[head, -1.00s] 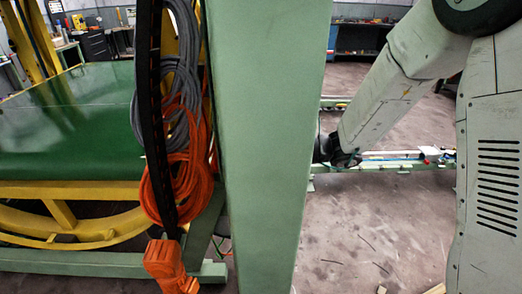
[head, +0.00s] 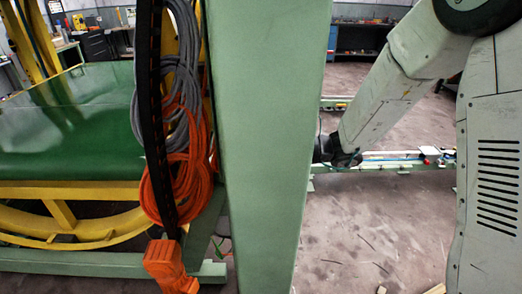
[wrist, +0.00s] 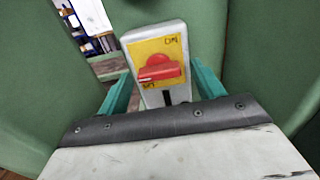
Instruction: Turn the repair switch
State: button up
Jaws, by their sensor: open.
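The repair switch is a red rotary knob (wrist: 159,69) on a yellow plate (wrist: 170,46), fixed to a light grey box (wrist: 136,38) in the wrist view. The knob's grip lies nearly crosswise, slightly tilted. Marks above and below it are too small to read surely. My gripper (wrist: 162,72) is open, with one teal finger on the left and one on the right of the box. The knob appears between the fingers; I cannot tell whether they touch anything. In the head view, the green post hides my gripper and the switch.
A wide green post (head: 265,150) stands before the head camera. Orange cable (head: 182,185) and grey cable (head: 182,30) hang left of it, near a yellow frame (head: 95,190). Green surfaces flank the switch in the wrist view. Open floor (head: 370,230) lies right of the post.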

jog(key=d, duration=0.7)
jog(key=shift+s+d, duration=0.15)
jog(key=shift+d, duration=0.25)
